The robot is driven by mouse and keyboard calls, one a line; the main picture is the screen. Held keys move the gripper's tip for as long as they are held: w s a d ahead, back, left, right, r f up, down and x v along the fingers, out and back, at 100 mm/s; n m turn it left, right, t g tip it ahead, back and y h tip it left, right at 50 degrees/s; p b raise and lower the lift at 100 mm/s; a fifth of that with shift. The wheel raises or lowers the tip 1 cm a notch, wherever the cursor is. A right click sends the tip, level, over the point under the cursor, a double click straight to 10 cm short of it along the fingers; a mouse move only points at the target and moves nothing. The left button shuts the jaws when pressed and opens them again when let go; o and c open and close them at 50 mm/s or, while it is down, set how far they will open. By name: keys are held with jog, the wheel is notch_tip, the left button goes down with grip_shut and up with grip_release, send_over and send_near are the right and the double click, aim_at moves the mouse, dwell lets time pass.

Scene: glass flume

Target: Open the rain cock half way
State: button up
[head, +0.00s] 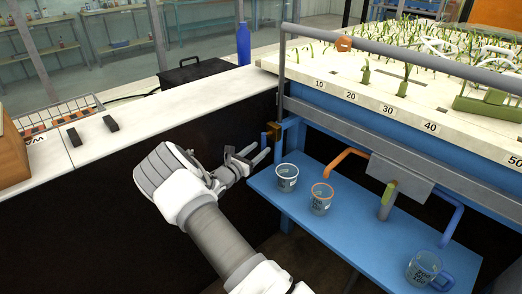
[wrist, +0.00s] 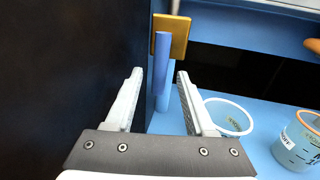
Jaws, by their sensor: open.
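What looks like the rain cock is a brass-yellow body (wrist: 180,32) with a blue lever (wrist: 162,60) hanging down from it, near the top middle of the wrist view. In the head view the yellow body (head: 273,130) sits low at the near left corner of the flume frame. My gripper (head: 258,153) is open and empty, just below and left of it. In the wrist view the fingertips of my gripper (wrist: 159,76) stand either side of the lower lever in the picture; contact is not clear. The label and pipe behind are hidden.
A white-rimmed cup (head: 287,177) and an orange-rimmed cup (head: 321,198) stand on the blue shelf (head: 345,230) right of my gripper, a blue mug (head: 424,268) farther along. A dark bench side (wrist: 60,70) rises close on the left. An orange pipe (head: 345,158) overhangs the shelf.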

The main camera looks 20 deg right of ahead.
jog(key=shift+x, duration=1)
grip_shut()
dwell(0.8)
